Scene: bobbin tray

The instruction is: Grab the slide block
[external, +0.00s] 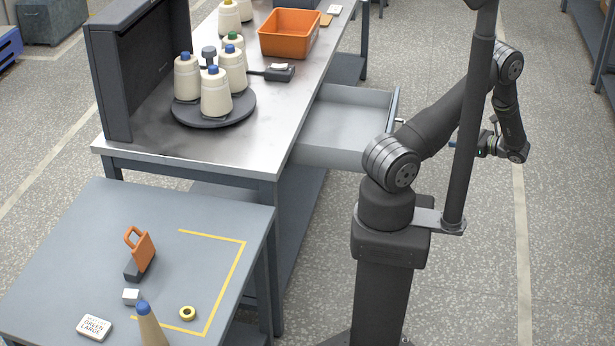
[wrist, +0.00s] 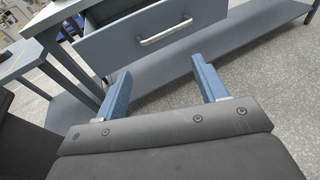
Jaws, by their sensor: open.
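A small dark block with a pale top (external: 279,72) sits on the bench beside the dark turntable (external: 250,106), at the end of a dark bar; it looks like the slide block, but I cannot be sure. My gripper (external: 487,146) hangs out to the right of the bench, well apart from that block. In the wrist view my gripper (wrist: 160,66) shows two blue fingers spread wide, open with nothing between them. The block does not show in the wrist view.
The grey drawer (external: 345,112) stands pulled out from the bench; its front and handle (wrist: 165,33) show ahead of my fingers. Several cones (external: 216,94) stand on the turntable. An orange bin (external: 289,34) is behind. A side table (external: 70,245) holds an orange-handled item (external: 143,248).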

